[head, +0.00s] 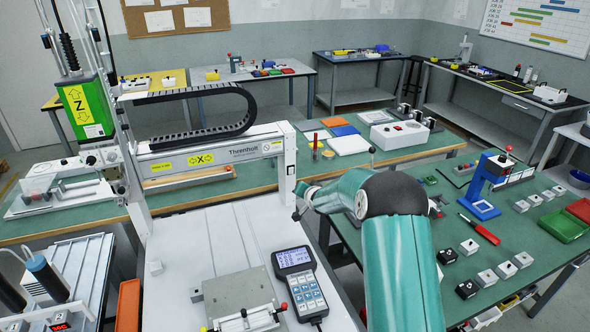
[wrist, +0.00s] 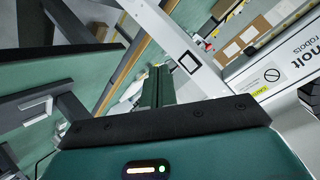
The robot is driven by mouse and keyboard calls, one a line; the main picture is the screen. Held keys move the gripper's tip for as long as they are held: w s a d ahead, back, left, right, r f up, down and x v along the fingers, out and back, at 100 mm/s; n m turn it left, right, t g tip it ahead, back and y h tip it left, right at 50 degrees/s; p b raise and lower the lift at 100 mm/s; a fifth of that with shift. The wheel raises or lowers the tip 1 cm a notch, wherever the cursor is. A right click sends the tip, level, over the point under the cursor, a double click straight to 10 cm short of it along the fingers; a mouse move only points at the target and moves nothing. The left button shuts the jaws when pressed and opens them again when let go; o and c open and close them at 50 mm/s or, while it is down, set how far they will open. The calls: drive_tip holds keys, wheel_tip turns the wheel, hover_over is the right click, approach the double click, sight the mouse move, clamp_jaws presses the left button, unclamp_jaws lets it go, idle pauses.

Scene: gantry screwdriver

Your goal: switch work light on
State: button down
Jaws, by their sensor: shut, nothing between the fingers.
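I cannot pick out the work light or its switch for certain in either view. My teal arm reaches up from the lower right in the head view, and my gripper (head: 299,212) points left beside the gantry's right post. In the wrist view my gripper (wrist: 158,72) shows its narrow fingers together, with nothing between them. The gantry's white frame is beyond them.
The gantry beam (head: 215,152) spans left of my gripper. A handheld pendant (head: 295,275) lies on the white machine bed (head: 190,245). A blue press (head: 487,185), a red-handled tool (head: 480,229) and several small blocks stand on the right green bench (head: 400,250).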

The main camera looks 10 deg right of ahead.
approach(292, 172)
drive_tip(key=shift+f+x, duration=0.15)
drive_tip(key=shift+x, duration=1.1)
drive_tip(key=shift+f+x, duration=0.15)
drive_tip(key=shift+x, duration=1.15)
drive_tip(key=shift+d, duration=0.1)
drive_tip(key=shift+w, duration=0.25)
drive_tip(key=shift+w, duration=0.3)
idle(0.7)
drive_tip(key=shift+s, duration=0.15)
drive_tip(key=shift+s, duration=0.55)
drive_tip(key=shift+s+d+f, duration=0.1)
drive_tip(key=shift+s+d, duration=0.1)
drive_tip(key=shift+s, duration=0.6)
drive_tip(key=shift+s+d+f, duration=0.15)
drive_tip(key=shift+s, duration=0.7)
drive_tip(key=shift+s+d+f, duration=0.1)
drive_tip(key=shift+s+d, duration=0.1)
drive_tip(key=shift+s, duration=0.6)
